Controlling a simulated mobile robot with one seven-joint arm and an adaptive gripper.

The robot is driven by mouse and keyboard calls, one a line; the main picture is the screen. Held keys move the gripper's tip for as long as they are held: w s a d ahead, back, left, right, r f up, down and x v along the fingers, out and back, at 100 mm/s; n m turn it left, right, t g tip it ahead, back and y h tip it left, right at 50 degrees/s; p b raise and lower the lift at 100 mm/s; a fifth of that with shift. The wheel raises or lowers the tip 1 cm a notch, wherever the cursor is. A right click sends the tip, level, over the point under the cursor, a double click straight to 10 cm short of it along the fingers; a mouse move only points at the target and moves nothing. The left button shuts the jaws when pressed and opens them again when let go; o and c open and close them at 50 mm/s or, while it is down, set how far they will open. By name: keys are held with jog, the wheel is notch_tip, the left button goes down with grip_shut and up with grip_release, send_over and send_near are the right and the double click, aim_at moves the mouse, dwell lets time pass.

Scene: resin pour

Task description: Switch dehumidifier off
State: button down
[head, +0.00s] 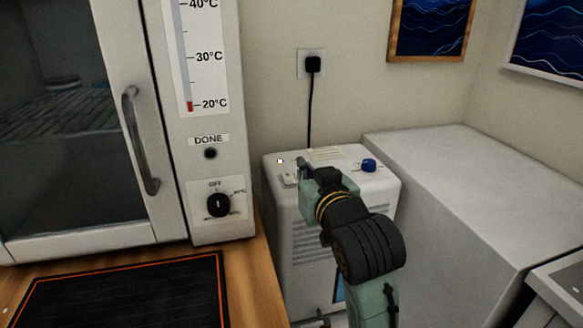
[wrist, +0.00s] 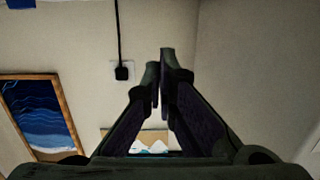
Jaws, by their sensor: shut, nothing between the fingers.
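The dehumidifier (head: 283,215) is a white box with a vented front, standing on the floor between the oven cabinet and a grey block. On its top are a small lit indicator (head: 280,161), a pale switch (head: 290,180) at the front left, a label and a blue knob (head: 369,165) at the right. My gripper (head: 303,163) is over the top, its tips close beside the switch. I cannot tell whether they touch. It also shows in the wrist view (wrist: 160,65), its fingers shut with nothing between them. My arm hides part of the dehumidifier's top and front.
An oven cabinet with a door handle (head: 138,140) and a black dial (head: 218,204) stands at the left. A large grey block (head: 470,190) stands close at the right. A black plug (head: 313,64) with its cord is on the wall behind.

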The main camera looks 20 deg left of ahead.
jog(key=p, duration=0.2)
send_over(292, 181)
jog(key=shift+s+d+f, duration=0.15)
jog(key=shift+s+f, duration=0.15)
jog(key=shift+f, duration=0.25)
jog(key=f, duration=0.3)
jog(key=shift+w+f, duration=0.15)
jog(key=shift+w, duration=0.15)
jog(key=shift+a+f, duration=0.2)
jog(key=shift+f, duration=0.25)
